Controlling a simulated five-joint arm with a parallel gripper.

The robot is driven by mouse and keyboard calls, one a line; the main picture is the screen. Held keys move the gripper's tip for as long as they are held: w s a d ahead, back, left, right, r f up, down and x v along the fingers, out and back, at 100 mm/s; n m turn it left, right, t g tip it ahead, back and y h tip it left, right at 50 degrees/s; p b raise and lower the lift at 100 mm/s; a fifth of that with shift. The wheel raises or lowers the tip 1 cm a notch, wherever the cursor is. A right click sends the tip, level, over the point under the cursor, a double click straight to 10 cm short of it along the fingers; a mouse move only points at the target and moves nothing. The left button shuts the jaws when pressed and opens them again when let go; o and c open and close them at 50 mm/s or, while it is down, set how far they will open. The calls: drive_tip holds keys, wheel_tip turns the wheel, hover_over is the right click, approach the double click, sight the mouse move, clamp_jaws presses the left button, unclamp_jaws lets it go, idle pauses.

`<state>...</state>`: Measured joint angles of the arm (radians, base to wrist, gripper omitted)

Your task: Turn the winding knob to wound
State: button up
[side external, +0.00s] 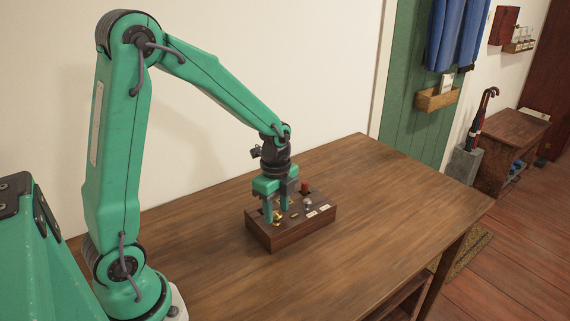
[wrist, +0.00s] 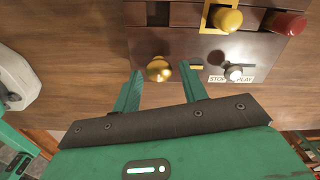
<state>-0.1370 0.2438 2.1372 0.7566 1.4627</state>
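A dark wooden box (side external: 278,240) sits on the table and also shows in the wrist view (wrist: 186,46). A round brass knob (wrist: 159,68) stands on it and shows in the side view (side external: 277,217); it is likely the winding knob. My gripper (wrist: 161,72) is open, pointing down at the box, with one finger on each side of the brass knob. A gap shows between the knob and each finger in the wrist view. I cannot read any wound mark; a small yellow plate (wrist: 197,66) lies beside the knob.
A silver knob (wrist: 233,73) stands by a STOP/PLAY label (wrist: 244,79). A yellow knob (wrist: 227,20) and a red knob (wrist: 288,23) are farther across the box. The wooden table (side external: 400,205) is clear around the box.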

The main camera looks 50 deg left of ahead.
sight(276, 213)
drive_tip(key=shift+o, duration=0.5)
drive_tip(key=shift+r, duration=3.9)
drive_tip(key=shift+s, duration=0.1)
drive_tip(key=s+d+r+n+t, duration=0.2)
drive_tip(key=s+r+n, duration=0.2)
drive_tip(key=s+n, duration=0.3)
drive_tip(key=s+d+r+n+t, duration=0.3)
drive_tip(key=s+n, duration=0.3)
drive_tip(key=n, duration=0.2)
drive_tip(key=shift+s+r+t, duration=0.3)
drive_tip(key=shift+s+r, duration=0.05)
drive_tip(key=shift+r, duration=0.4)
